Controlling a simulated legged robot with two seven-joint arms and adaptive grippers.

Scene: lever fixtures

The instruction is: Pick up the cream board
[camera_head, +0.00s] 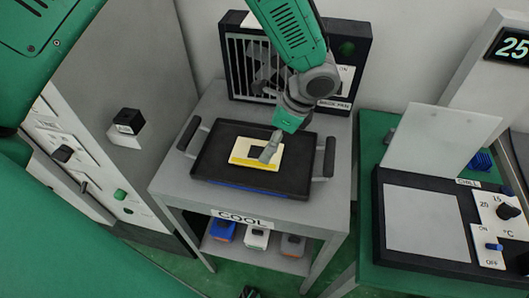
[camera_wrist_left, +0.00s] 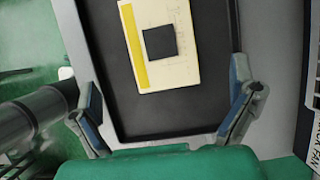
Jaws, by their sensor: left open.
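The cream board (camera_head: 249,143) lies flat in a black tray (camera_head: 212,160) on the grey cart. It has a yellow strip along one edge and a dark square in its middle. It also shows in the left wrist view (camera_wrist_left: 181,74), its top cut off by the frame. My left gripper (camera_head: 268,150) comes down over the board from above and hides part of its right side in the head view. In the left wrist view my left gripper (camera_wrist_left: 165,80) has its fingers wide apart with nothing between them. My right gripper is not in view.
The tray has raised handles (camera_head: 329,157) at both ends. A rack panel (camera_head: 352,60) with a fan stands behind it. A chill plate (camera_head: 425,222) with a raised clear panel (camera_head: 440,140) stands to the right.

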